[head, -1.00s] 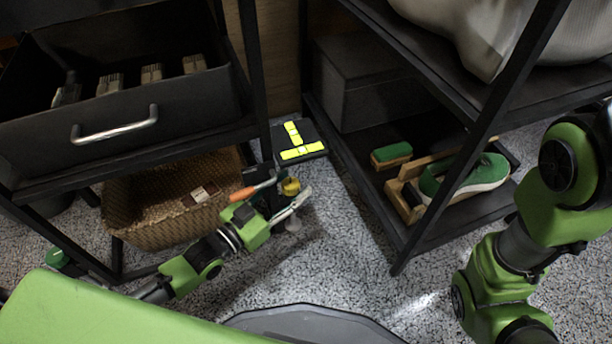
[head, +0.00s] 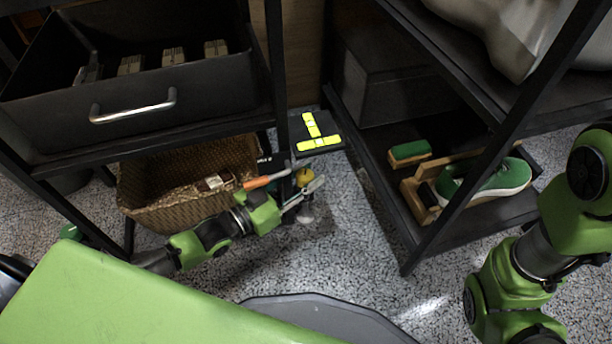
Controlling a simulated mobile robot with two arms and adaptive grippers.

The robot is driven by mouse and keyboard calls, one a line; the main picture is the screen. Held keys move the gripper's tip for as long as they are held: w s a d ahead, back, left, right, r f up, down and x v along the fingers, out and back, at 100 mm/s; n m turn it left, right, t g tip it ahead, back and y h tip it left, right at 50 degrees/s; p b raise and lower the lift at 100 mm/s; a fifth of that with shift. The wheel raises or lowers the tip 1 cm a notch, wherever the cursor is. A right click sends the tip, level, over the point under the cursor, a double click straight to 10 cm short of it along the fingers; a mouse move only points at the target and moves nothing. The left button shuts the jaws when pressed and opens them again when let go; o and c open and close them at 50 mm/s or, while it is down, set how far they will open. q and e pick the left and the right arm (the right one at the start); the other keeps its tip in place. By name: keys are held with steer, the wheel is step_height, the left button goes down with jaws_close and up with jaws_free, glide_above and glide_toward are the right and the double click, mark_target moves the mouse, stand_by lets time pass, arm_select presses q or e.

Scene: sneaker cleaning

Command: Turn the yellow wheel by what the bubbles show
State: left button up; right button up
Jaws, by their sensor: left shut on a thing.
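The yellow wheel (head: 305,176) is small and sits low, just in front of a black plate (head: 330,146). On that plate two bright yellow bubble vials (head: 319,143) form a T shape; the bubbles are too small for me to read exactly. My left gripper (head: 303,190) reaches in from the left and is shut on the yellow wheel, with one pale finger in front that hides part of it. A pale round foot (head: 306,214) shows on the floor below. My right arm stands at the right edge; its gripper is out of the frame.
A wicker basket (head: 160,210) sits under the left rack beside my left arm. An orange-handled tool (head: 256,183) lies close to the gripper. The right rack holds a green sneaker (head: 497,179) and a green brush (head: 409,152).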

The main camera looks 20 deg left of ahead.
arm_select(q)
steer(key=shift+h, duration=0.3)
steer(key=o, duration=1.1)
steer(key=shift+d, duration=0.1)
steer(key=v, duration=1.2)
steer(key=shift+w+r, duration=0.1)
steer(key=shift+r, duration=0.1)
